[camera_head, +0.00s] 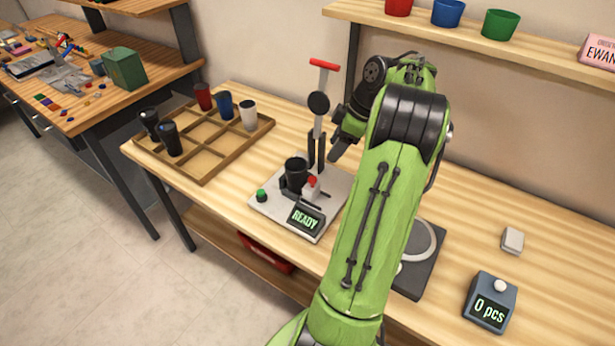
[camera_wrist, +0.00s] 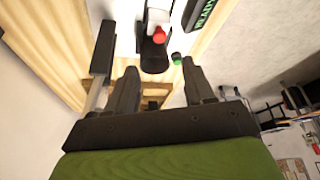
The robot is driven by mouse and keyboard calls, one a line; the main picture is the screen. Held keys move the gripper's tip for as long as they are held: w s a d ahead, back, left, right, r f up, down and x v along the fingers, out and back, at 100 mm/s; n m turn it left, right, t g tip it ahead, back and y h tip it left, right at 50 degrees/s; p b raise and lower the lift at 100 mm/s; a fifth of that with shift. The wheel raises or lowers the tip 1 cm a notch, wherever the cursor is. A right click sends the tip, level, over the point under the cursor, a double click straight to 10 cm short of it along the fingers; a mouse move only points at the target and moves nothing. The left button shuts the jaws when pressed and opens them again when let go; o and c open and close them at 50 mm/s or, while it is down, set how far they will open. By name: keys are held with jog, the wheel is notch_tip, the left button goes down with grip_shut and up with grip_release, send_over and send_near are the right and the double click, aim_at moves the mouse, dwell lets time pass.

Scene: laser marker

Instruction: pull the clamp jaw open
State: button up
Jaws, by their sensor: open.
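The laser marker's grey base (camera_head: 270,208) stands on the bench, its screen (camera_head: 305,219) reading READY. A dark cup (camera_head: 296,172) stands upright in the clamp. The clamp jaw with its red knob (camera_head: 312,183) sits close against the cup's right side; I cannot tell whether they touch. The red knob also shows in the wrist view (camera_wrist: 158,36), beyond my fingertips. My gripper (camera_wrist: 159,66) is open, with nothing seen between its fingers. In the head view it is by the marker, behind and right of the jaw, partly hidden by my arm.
A red-handled lever (camera_head: 324,65) rises behind the cup. A green button (camera_head: 262,195) is on the base's left. A wooden tray (camera_head: 236,147) with several cups stands left.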

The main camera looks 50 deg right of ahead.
aim_at(314, 178)
jog(key=b+x, duration=0.4)
jog(key=x, duration=0.8)
jog(key=shift+w+f+b, duration=0.2)
jog(key=shift+f+b, duration=0.1)
jog(key=shift+b, duration=0.05)
grip_shut()
